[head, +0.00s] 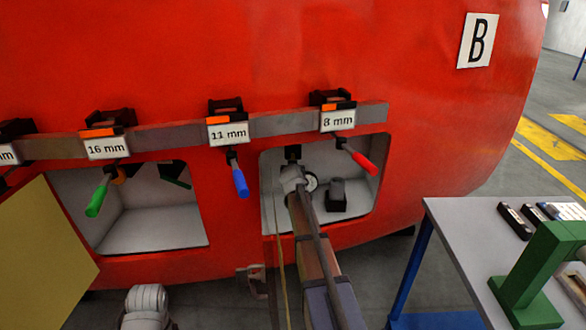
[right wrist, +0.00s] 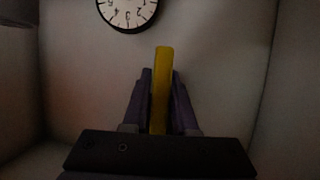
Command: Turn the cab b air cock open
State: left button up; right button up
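The red cab front (head: 300,60) carries a "B" sign (head: 477,40). My right arm reaches into its right-hand recess (head: 365,188). In the right wrist view a yellow handle (right wrist: 161,85), apparently the air cock's, stands lengthwise between the fingers of my right gripper (right wrist: 162,78). The fingers lie close along both its sides and look shut on it; its far end sticks out past the fingertips. In the head view the handle and fingertips are hidden by my arm. My left gripper is not in view; only a pale part, seemingly of my left arm, shows at the bottom.
A round dial gauge (right wrist: 128,8) is on the recess's back wall, and a dark fitting (head: 338,196) is at its right. Coloured-handle tools hang from a rail (head: 280,123) above. A table (head: 455,235) with a green stand (head: 540,270) is at right.

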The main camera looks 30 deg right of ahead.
grip_shut()
dwell(1.0)
